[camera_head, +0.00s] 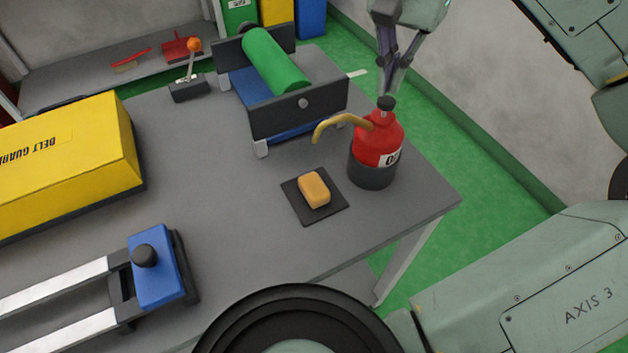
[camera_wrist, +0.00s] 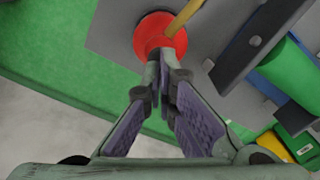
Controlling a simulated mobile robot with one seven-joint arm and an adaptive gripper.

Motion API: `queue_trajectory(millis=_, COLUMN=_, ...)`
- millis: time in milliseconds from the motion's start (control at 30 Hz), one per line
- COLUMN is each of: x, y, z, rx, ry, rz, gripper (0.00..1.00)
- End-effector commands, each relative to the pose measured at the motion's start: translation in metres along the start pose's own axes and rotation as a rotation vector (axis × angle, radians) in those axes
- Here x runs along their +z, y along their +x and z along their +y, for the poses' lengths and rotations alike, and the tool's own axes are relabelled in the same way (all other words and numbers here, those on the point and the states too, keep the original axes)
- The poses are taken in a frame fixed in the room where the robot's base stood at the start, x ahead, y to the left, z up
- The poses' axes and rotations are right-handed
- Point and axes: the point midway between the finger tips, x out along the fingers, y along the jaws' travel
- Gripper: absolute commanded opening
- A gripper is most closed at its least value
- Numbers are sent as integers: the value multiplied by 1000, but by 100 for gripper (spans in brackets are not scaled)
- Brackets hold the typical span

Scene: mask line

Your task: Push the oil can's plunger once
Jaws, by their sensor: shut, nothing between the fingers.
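The oil can (camera_head: 379,140) is red with a dark base, a tan curved spout and a dark plunger (camera_head: 386,103) on top. It stands upright near the right corner of the grey table. My gripper (camera_head: 397,90) is shut and empty, pointing down at the plunger from just above. In the wrist view my fingertips (camera_wrist: 164,62) overlap the near part of the red can (camera_wrist: 153,33) and hide the plunger. I cannot tell whether they touch it.
A roller stand with a green roller (camera_head: 275,62) stands left of the can. A sponge (camera_head: 314,189) on a dark mat lies in front. A yellow belt guard (camera_head: 70,160) and a blue slider block (camera_head: 156,265) are farther left. Bare grey table (camera_head: 225,195) lies between.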

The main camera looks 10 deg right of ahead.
Motion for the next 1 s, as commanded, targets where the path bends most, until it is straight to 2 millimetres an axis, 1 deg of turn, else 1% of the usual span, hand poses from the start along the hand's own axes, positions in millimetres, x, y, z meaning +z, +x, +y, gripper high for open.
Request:
queue_trajectory(millis=467, x=0, y=0, z=0, rx=0, ry=0, rz=0, gripper=0)
queue_trajectory(millis=567, x=0, y=-2, z=0, rx=0, ry=0, rz=0, gripper=0)
queue_trajectory(millis=667, x=0, y=-9, z=0, rx=-1, ry=0, rz=0, gripper=0)
queue_trajectory(millis=1000, x=0, y=-45, z=0, rx=0, ry=0, rz=0, gripper=0)
